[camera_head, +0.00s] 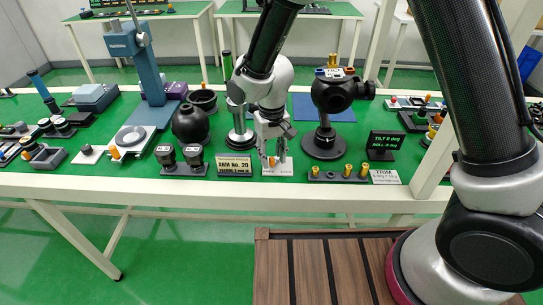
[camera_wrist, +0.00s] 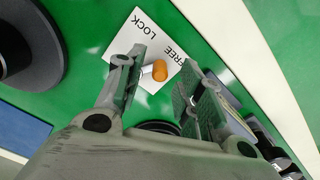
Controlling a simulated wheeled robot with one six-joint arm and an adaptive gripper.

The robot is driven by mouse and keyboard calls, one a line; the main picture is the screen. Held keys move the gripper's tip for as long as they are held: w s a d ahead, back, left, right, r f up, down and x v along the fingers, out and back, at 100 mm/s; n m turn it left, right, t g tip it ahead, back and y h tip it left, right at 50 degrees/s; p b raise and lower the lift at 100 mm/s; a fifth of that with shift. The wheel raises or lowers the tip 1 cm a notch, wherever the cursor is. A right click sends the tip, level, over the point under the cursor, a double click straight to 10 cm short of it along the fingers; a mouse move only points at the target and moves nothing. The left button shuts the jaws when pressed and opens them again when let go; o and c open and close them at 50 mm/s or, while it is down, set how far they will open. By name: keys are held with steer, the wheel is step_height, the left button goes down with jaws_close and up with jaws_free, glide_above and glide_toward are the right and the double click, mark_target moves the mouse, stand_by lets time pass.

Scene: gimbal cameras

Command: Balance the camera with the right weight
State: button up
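My gripper (camera_head: 273,158) points down at the bench's front edge, over a white card (camera_head: 283,170). In the wrist view the card (camera_wrist: 128,35) reads LOCK and FREE, and an orange-tipped lever (camera_wrist: 160,71) shows between my open fingers (camera_wrist: 163,82). The fingers stand apart with the lever in the gap; contact is unclear. To the right, a dark round camera head (camera_head: 334,95) stands on a black round base (camera_head: 324,144). Several brass weights (camera_head: 347,170) stand in a black rack (camera_head: 338,177) beside a TRIM card (camera_head: 385,177). A dark display (camera_head: 384,143) stands behind, its small text hard to read.
A plate reading "ARM No. 20" (camera_head: 234,163) stands left of my gripper. Two dark devices (camera_head: 180,156), a black flask-shaped object (camera_head: 190,124) and a blue stand (camera_head: 148,75) are farther left. Green mat (camera_head: 228,180) shows between items along the front edge.

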mark_target(271, 158)
step_height(271, 158, up, 11)
stand_by(0.3)
